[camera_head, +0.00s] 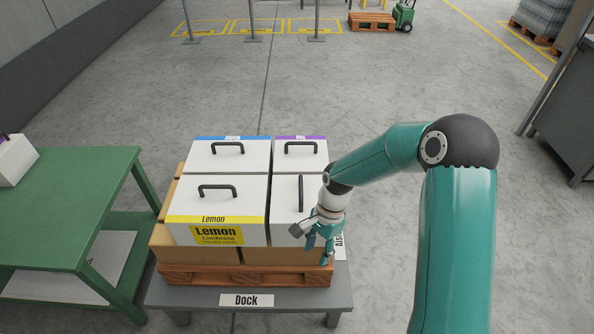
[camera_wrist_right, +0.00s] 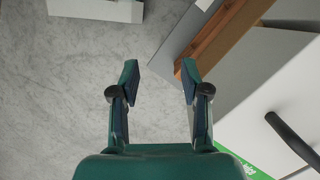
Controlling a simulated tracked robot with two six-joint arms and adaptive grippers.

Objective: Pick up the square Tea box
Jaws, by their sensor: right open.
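The front right box (camera_head: 285,217) is partly hidden by my right arm; a white box with a green label (camera_wrist_right: 276,86) shows at the right wrist view's right edge. My right gripper (camera_head: 319,252) is open and empty by the pallet's right side; its spread fingers also show in the wrist view (camera_wrist_right: 160,69). My left gripper is not in view.
A Lemon box (camera_head: 217,197) and a blue-striped box (camera_head: 229,156) fill the left side. The pallet rests on a grey Dock table (camera_head: 190,299). A green table (camera_head: 65,195) with another white box (camera_head: 15,160) stands left.

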